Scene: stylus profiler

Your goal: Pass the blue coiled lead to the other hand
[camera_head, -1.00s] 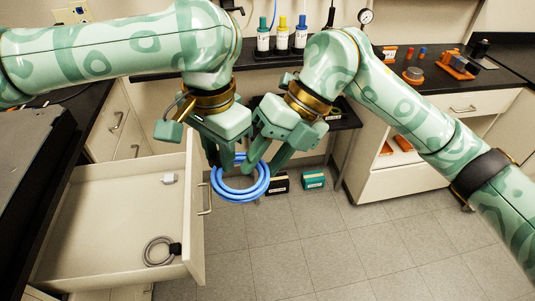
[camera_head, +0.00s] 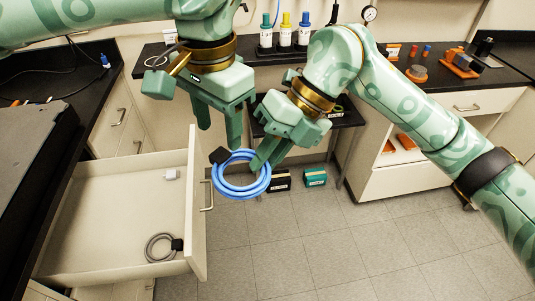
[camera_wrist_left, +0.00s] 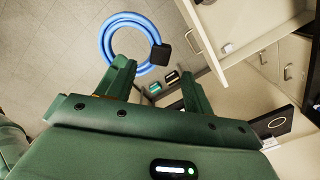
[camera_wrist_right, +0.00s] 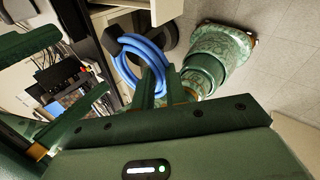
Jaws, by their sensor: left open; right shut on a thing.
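The blue coiled lead (camera_head: 241,190) hangs in the air in front of the open drawer, with a black block (camera_head: 219,156) on its upper left. My right gripper (camera_head: 258,164) is shut on the right side of the coil; in the right wrist view the coil (camera_wrist_right: 128,68) sits at its fingertips. My left gripper (camera_head: 219,138) is open and empty, just above and behind the coil. In the left wrist view the coil (camera_wrist_left: 103,43) and its black block (camera_wrist_left: 160,54) lie beyond the spread fingers (camera_wrist_left: 157,80), apart from them.
An open drawer (camera_head: 110,215) at left holds a grey coiled cable (camera_head: 152,246) and a small white block (camera_head: 171,174). Dark and teal boxes (camera_head: 315,177) stand on the floor behind. Bottles (camera_head: 284,38) stand on the back bench. The floor at right front is clear.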

